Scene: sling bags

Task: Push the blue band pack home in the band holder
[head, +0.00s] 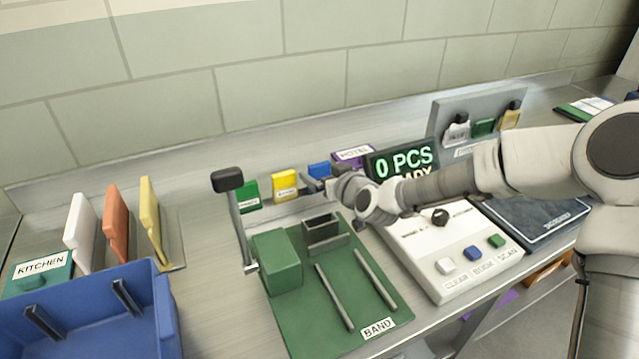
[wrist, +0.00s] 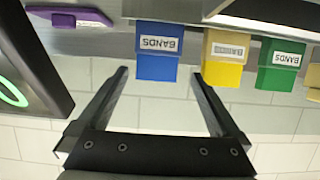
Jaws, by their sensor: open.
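The blue band pack (head: 319,170) stands at the back of the bench, partly hidden behind my gripper in the head view. In the wrist view the blue pack (wrist: 157,66), with its BANDS label, lies ahead between the lines of my two fingers. Yellow (head: 285,184) and green (head: 247,195) packs stand beside it in a row. I cannot clearly make out the holder's walls; the packs meet a pale ledge (wrist: 190,17) in the wrist view. My gripper (wrist: 160,73) is open and empty, its fingertips spread wider than the blue pack; contact cannot be told.
A green BAND machine (head: 330,290) with an upright lever (head: 236,215) stands in front of the packs. A white keypad unit (head: 450,250) and a lit display (head: 403,163) stand right. A purple HOTEL item (head: 352,155) is close behind my gripper. A blue crate (head: 95,320) is at left.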

